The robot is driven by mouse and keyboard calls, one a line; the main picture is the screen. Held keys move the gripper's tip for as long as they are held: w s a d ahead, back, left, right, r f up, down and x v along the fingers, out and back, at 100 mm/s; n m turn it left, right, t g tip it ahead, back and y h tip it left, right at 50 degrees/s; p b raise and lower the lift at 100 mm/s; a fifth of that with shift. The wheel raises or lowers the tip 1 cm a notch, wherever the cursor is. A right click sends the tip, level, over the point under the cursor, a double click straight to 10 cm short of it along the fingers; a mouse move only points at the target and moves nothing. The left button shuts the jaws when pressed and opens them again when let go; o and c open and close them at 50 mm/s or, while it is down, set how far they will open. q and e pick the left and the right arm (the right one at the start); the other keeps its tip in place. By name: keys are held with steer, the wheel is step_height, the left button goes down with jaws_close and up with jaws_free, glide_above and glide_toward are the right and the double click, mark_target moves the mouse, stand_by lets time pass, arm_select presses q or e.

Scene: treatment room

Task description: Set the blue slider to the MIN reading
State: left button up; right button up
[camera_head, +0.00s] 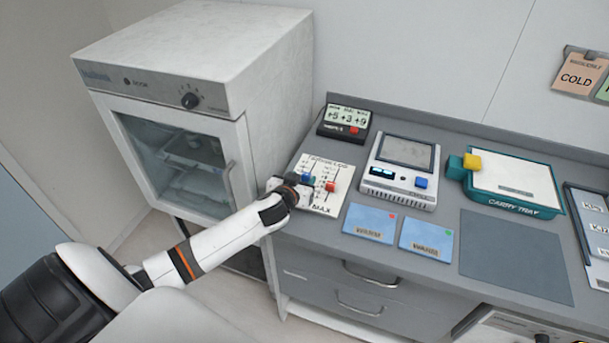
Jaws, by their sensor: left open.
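The slider panel (334,196) is a white plate at the left end of the grey counter, with "MAX" printed at its near edge. The label at its far edge is too small to read surely. The blue slider (308,179) sits on the left part of the panel, towards the far half. A red slider (330,187) is to its right. My left gripper (300,184) reaches in from the left and is open right at the blue slider. Its fingers partly hide the panel's left side, and I cannot tell whether they touch the slider. My right gripper is out of view.
A small display box (343,122) stands behind the panel. A device with a screen (400,172) stands to the right. Two blue cards (370,223) lie in front. A teal carry tray (515,207) and a grey mat (513,257) are farther right. A white cabinet (190,95) stands left.

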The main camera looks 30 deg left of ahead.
mark_target(306, 177)
arm_select(q)
steer(key=shift+x, duration=1.3)
steer(key=shift+c, duration=0.4)
steer(key=shift+d, duration=0.1)
jaws_close()
